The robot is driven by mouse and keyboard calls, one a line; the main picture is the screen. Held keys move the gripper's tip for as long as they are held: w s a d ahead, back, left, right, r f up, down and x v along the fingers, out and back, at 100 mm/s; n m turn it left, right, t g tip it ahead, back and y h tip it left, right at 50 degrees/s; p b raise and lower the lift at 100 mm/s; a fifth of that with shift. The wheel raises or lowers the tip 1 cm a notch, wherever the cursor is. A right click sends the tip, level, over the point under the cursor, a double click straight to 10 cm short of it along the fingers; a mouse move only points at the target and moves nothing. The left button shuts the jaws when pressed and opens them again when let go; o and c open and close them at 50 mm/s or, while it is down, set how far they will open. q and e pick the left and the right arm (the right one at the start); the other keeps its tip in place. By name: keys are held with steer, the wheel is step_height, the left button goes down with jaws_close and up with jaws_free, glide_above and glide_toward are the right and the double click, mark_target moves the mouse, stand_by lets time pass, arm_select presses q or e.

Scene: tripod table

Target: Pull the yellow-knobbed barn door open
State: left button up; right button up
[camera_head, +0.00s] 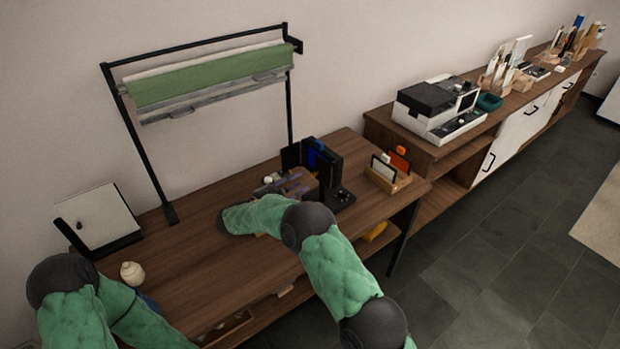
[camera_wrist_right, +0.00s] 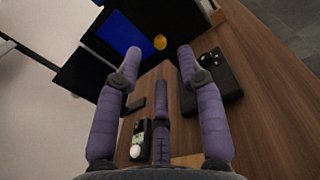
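The yellow knob (camera_wrist_right: 160,42) shows in the right wrist view at the edge of a dark panel with a blue face (camera_wrist_right: 118,32), which I take to be the barn door. In the head view the black unit with flaps (camera_head: 330,165) stands on the wooden table (camera_head: 215,240), with some blue showing on it. My right gripper (camera_wrist_right: 160,60) is open, its purple fingers spread towards the knob, with the knob beyond the fingertips. It also shows in the head view (camera_head: 287,184), beside the unit. I see no contact. My left arm is at the lower left; its gripper is not visible.
A card holder (camera_head: 385,178) stands right of the unit. A black box (camera_wrist_right: 215,78) lies beside the fingers in the wrist view. A green roll on a black frame (camera_head: 210,80) rises behind. A white panel (camera_head: 98,217) and round white jar (camera_head: 132,272) stand left. The table's middle is clear.

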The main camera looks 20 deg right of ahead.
mark_target(320, 173)
steer(key=shift+b+x, duration=0.6)
steer(key=shift+x, duration=2.25)
jaws_close()
